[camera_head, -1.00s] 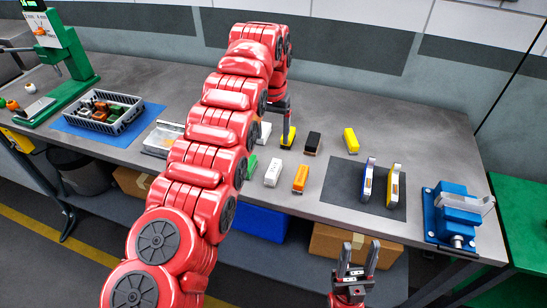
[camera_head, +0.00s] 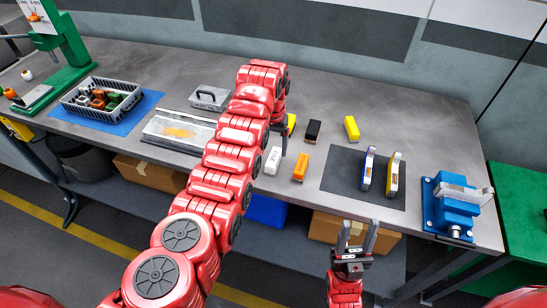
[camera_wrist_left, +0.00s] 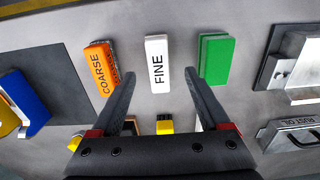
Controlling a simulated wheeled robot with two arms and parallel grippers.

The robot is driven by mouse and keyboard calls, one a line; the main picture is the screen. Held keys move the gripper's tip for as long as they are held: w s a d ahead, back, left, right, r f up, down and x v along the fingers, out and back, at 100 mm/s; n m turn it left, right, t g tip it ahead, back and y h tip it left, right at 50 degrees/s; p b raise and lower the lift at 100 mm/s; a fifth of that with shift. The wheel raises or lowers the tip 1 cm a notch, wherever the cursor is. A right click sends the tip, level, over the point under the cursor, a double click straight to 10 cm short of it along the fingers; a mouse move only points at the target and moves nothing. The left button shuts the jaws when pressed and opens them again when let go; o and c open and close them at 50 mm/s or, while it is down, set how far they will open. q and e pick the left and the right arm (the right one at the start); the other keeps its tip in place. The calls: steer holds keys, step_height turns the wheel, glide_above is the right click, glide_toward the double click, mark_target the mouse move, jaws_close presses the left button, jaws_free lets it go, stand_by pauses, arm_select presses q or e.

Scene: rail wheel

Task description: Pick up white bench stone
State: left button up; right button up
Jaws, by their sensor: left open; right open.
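The white bench stone (camera_head: 272,160) lies on the grey bench, left of the orange stone (camera_head: 301,166). In the left wrist view the white stone (camera_wrist_left: 157,62), labelled FINE, lies between the orange COARSE stone (camera_wrist_left: 100,68) and a green stone (camera_wrist_left: 216,58). My left gripper (camera_wrist_left: 160,80) is open and empty, its fingers pointing toward the white stone's near end, one on each side in the picture. In the head view my left arm hides the green stone and most of that gripper. My right gripper (camera_head: 358,238) is open and empty in front of the bench.
Black (camera_head: 313,130) and yellow (camera_head: 351,128) blocks lie behind the stones. A dark mat (camera_head: 340,178) with two upright tools and a blue vise (camera_head: 452,210) are to the right. A shallow tray (camera_head: 180,132), a grey box (camera_head: 210,98) and a basket (camera_head: 100,98) are left.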

mark_target(273, 157)
arm_select(q)
steer(key=shift+f+p, duration=0.45)
steer(key=shift+p, duration=0.05)
steer(key=shift+d+f+p, duration=0.15)
steer(key=shift+f+p, duration=0.4)
steer(key=shift+f, duration=0.4)
step_height(273, 157, down, 2)
steer(key=shift+f+b, duration=0.1)
steer(key=shift+b, duration=0.4)
steer(key=shift+w+f, duration=0.1)
steer(key=shift+f, duration=0.15)
jaws_close()
